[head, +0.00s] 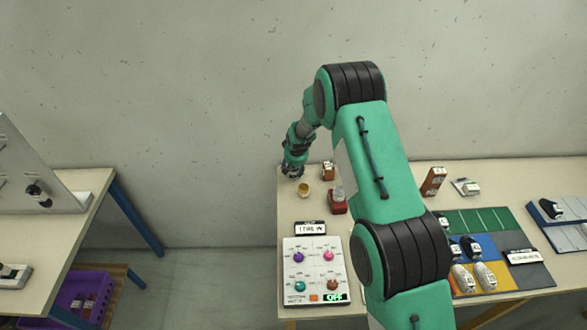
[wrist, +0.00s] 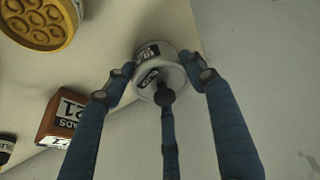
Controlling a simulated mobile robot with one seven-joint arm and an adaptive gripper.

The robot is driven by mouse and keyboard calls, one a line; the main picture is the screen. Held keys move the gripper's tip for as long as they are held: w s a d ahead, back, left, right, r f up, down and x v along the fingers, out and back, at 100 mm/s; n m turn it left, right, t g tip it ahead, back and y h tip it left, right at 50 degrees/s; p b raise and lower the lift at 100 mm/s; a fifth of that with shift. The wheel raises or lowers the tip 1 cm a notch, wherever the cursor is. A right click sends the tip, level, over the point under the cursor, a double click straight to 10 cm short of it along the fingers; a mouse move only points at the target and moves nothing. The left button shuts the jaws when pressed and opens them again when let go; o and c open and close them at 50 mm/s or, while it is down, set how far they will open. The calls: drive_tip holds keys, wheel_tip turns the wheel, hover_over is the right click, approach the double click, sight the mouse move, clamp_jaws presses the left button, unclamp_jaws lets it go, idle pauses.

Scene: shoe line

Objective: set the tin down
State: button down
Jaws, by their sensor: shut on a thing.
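The tin (wrist: 160,66) is a small pale grey round can with a black-and-white label. My gripper (wrist: 165,84) is shut on it, with its dark fingers around the tin's sides in the wrist view. In the head view my gripper (head: 293,168) points down at the back left corner of the right-hand table (head: 291,212). The tin is mostly hidden by the fingers there. I cannot tell whether its base touches the tabletop.
A yellow round container (head: 304,189) and a brown labelled block (head: 328,171) stand close to my gripper. A red item (head: 337,202) is to their right. A panel with coloured knobs (head: 313,265) lies in front. Beyond the table's left edge is a floor gap.

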drive_tip(key=c, duration=0.6)
unclamp_jaws()
drive_tip(key=shift+f, duration=0.1)
drive_tip(key=shift+c, duration=0.2)
drive_tip(key=v, duration=1.2)
drive_tip(key=shift+d, duration=0.1)
